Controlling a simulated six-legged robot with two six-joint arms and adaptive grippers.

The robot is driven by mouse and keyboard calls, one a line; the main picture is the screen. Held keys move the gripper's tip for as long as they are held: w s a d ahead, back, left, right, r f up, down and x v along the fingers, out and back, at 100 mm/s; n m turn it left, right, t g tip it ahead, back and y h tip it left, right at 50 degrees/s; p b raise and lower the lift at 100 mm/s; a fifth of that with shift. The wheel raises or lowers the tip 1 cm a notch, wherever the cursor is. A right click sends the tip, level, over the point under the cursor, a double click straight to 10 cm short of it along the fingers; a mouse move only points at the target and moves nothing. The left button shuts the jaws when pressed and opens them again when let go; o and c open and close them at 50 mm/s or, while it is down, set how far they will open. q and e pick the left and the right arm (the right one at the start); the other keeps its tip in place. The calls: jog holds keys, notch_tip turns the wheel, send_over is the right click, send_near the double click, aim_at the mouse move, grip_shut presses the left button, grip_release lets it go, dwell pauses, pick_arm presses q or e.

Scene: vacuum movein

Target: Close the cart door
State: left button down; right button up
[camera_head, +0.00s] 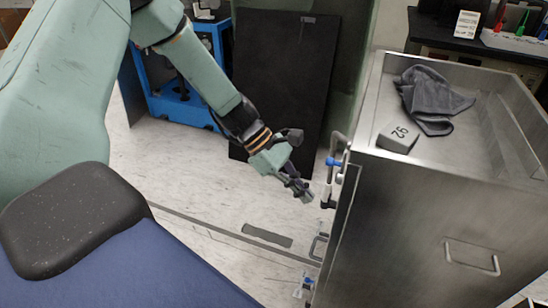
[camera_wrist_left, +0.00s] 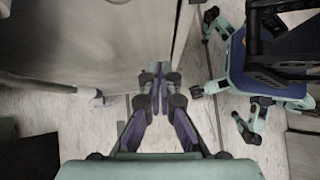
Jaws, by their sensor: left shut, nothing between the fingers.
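The steel cart (camera_head: 430,220) stands at the right in the head view, with a pull handle (camera_head: 472,258) on its broad face. Its narrow left side, where the door edge seems to be, carries metal handles and blue-and-white latch parts (camera_head: 332,172). I cannot tell how far the door stands open. My left gripper (camera_head: 306,196) is shut and empty, just left of these parts. In the left wrist view its closed fingertips (camera_wrist_left: 157,70) point at the lower edge of a grey metal panel (camera_wrist_left: 90,40); contact is unclear. My right gripper is not in view.
A grey cloth (camera_head: 432,100) and a grey block marked 92 (camera_head: 398,137) lie on the cart top. A black panel (camera_head: 285,75) and a blue frame (camera_head: 178,105) stand behind my left arm. The pale floor (camera_head: 225,185) left of the cart is mostly clear.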

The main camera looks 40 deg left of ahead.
pick_arm(q)
jog(key=p+v, duration=0.5)
jog(key=v, duration=0.3)
jog(key=shift+s+r, duration=0.25)
jog(key=shift+s, duration=0.05)
jog(key=shift+a, duration=0.1)
